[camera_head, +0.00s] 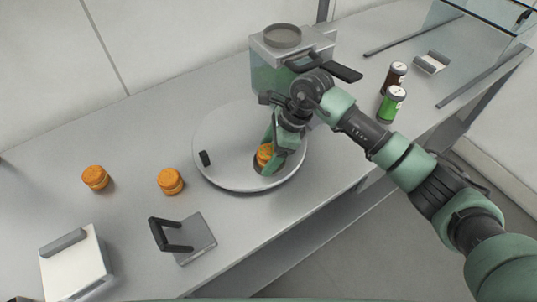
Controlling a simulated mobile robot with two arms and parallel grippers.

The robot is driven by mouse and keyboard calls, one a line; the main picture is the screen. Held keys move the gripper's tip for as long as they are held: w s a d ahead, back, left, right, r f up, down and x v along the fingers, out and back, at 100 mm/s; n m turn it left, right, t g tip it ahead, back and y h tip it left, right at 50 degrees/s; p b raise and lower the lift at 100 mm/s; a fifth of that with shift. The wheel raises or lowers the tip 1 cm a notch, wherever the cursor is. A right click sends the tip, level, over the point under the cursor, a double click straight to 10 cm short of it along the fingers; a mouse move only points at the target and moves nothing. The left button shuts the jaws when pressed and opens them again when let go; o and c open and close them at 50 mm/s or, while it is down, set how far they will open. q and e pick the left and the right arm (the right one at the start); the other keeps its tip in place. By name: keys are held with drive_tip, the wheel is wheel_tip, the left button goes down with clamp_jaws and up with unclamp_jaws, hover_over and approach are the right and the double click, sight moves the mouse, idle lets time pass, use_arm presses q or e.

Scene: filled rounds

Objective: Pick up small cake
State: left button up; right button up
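A small orange-brown round cake (264,152) is on the round grey-white disc (225,135), toward its front right, with a dark patch around its lower edge. My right gripper (270,158) reaches down to it from above, with green fingers beside the cake and partly covering it. Whether the fingers press on it is not clear. Two more small cakes stand on the counter to the left, one near the disc (171,181) and one farther left (95,177). My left gripper is not in view.
A box-shaped machine with a round top (283,38) stands behind the disc. Brown (397,75) and green (391,103) cans stand to the right. A grey plate with a black handle (196,238) and a white box (74,264) lie front left. The counter (130,212) is bare between the left cakes and these.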

drive_tip(key=c, duration=0.6)
drive_tip(key=shift+c, duration=0.2)
drive_tip(key=shift+r, duration=0.1)
